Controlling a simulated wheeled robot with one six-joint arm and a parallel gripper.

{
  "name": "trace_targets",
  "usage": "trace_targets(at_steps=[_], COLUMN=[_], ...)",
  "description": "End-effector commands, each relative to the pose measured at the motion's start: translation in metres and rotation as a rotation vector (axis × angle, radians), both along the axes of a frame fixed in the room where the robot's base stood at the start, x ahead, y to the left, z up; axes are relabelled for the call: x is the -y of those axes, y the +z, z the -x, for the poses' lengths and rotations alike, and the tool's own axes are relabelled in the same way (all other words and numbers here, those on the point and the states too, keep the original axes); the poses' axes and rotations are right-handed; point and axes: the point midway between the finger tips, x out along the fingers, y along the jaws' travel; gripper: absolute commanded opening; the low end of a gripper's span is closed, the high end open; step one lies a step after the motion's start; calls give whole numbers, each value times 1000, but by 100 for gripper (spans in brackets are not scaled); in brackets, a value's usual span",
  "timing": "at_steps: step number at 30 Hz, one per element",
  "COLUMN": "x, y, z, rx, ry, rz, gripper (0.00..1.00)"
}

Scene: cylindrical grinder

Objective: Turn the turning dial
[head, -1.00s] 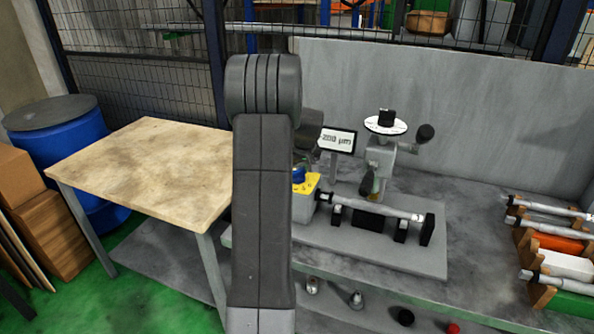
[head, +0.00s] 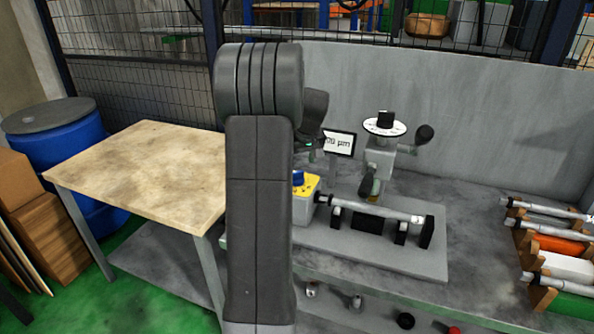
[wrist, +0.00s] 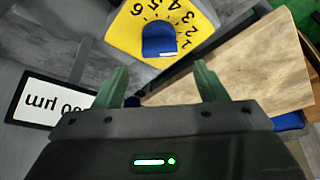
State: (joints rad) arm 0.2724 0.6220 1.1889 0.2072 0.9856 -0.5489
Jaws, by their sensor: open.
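A blue knob (wrist: 159,40) sits on a yellow plate (wrist: 122,35) with black numbers at the top of the wrist view. In the head view the blue knob (head: 298,178) and yellow plate (head: 309,185) are partly hidden behind my arm. A white disc dial (head: 384,127) with a black knob (head: 385,118) tops the grey column on the bench. My gripper (wrist: 160,72) is open and empty, its green fingers apart with the blue knob beyond them, not between them. In the head view it is mostly hidden behind my arm, above the yellow plate.
A small display (head: 340,142) stands behind the yellow plate, close to my gripper. A cylindrical workpiece (head: 375,208) lies on the machine to the right. Several cylinders rest in a rack (head: 535,260) at far right. A wooden-topped table (head: 140,175) is at left.

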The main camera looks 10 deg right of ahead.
Motion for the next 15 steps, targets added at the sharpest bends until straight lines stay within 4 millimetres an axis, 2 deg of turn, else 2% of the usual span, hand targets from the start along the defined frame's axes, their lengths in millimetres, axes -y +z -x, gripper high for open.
trace_targets(at_steps=[3, 7, 15], x=[3, 4, 6], y=[25, 46, 64], z=[10, 19, 26], rx=[4, 2, 0], ry=[-1, -2, -1], rz=[2, 1, 1], gripper=[65, 65, 65])
